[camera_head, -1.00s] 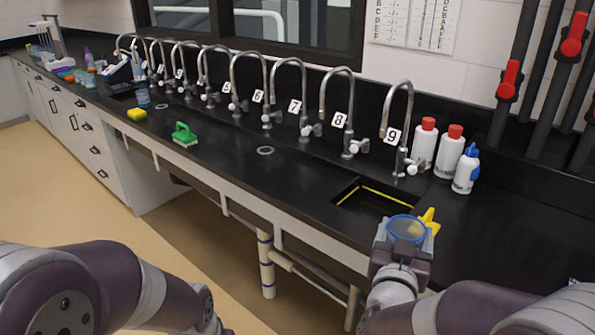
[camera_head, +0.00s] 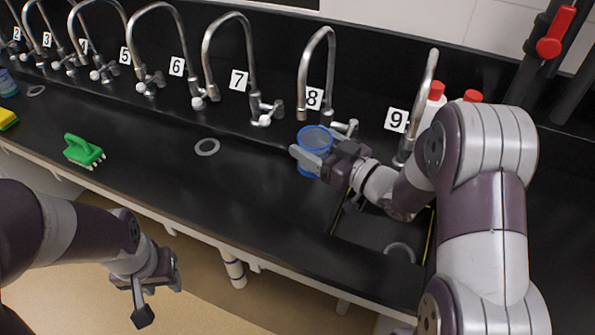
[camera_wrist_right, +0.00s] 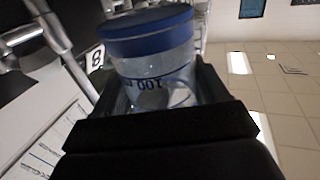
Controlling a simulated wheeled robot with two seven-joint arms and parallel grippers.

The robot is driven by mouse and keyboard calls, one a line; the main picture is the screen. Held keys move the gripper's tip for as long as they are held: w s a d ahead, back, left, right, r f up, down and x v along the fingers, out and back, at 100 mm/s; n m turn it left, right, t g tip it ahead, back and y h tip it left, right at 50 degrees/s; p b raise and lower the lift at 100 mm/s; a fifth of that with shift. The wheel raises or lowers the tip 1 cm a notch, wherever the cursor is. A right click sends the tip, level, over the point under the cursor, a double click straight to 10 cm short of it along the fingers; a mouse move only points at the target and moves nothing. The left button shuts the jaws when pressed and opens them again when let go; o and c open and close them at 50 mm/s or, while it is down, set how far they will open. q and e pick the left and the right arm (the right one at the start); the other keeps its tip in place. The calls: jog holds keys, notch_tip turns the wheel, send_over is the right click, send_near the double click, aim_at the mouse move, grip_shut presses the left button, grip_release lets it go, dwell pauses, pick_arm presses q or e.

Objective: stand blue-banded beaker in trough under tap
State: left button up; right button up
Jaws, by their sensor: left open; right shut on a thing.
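The blue-banded beaker (camera_head: 314,139) is clear with a blue rim. My right gripper (camera_head: 322,160) is shut on it, near the spout of the tap numbered 8 (camera_head: 318,70). The beaker looks upright; I cannot tell its exact height above the counter. In the right wrist view, the beaker (camera_wrist_right: 150,60) sits between the fingers, with a "100" mark and the "8" label beside it. The trough (camera_head: 375,232) is the yellow-edged recess below, partly hidden by my right arm. My left gripper (camera_head: 155,290) is open and empty in front of the counter.
Several numbered taps line the back of the counter; tap 9 (camera_head: 425,95) stands right of tap 8. A green brush (camera_head: 83,150) and yellow sponge (camera_head: 7,118) lie at left. White red-capped bottles (camera_head: 434,100) stand behind my right arm. The counter's middle is clear.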

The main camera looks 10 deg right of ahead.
jog(key=f, duration=0.5)
jog(key=f+b, duration=0.1)
jog(key=f, duration=0.4)
jog(key=shift+s+a, duration=0.1)
jog(key=shift+s, duration=0.1)
jog(key=shift+s+r, duration=0.15)
jog(key=shift+r, duration=0.05)
jog(key=shift+f, duration=0.15)
jog(key=o, duration=1)
jog(key=shift+f, duration=0.1)
jog(key=shift+r, duration=0.35)
jog(key=v, duration=0.7)
jog(key=shift+s+d+f+b, duration=0.1)
jog(key=shift+s+d+b, duration=0.1)
jog(key=shift+b, duration=0.1)
